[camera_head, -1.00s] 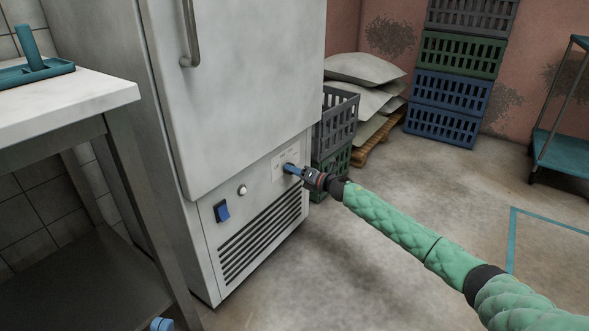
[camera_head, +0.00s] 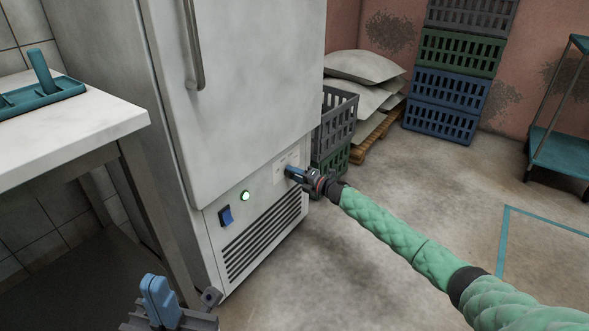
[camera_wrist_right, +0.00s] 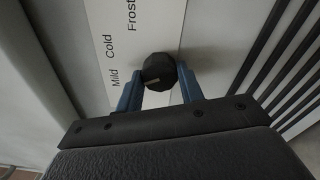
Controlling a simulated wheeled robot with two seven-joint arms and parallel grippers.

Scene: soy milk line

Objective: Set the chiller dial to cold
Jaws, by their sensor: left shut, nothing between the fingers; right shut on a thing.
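The chiller (camera_head: 250,90) is a tall pale cabinet with a lower front panel. Its dial (camera_wrist_right: 158,68) is a dark knob beside a white label plate (camera_wrist_right: 119,40) reading Mild, Cold and Frost. My right gripper (camera_head: 292,172) reaches the panel and is shut on the dial; its blue fingers (camera_wrist_right: 160,86) stand on either side of the knob in the wrist view. A pale mark shows on the knob, but I cannot tell which word it points to. My left gripper (camera_head: 156,288) is shut and empty at the lower left, in front of the chiller and apart from it.
A blue rocker switch (camera_head: 226,216) and a green-lit lamp (camera_head: 245,196) sit left of the dial, above a vent grille (camera_head: 262,243). A white-topped table (camera_head: 75,130) stands at the left. Crates (camera_head: 340,121) stand right of the chiller; the floor in front is open.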

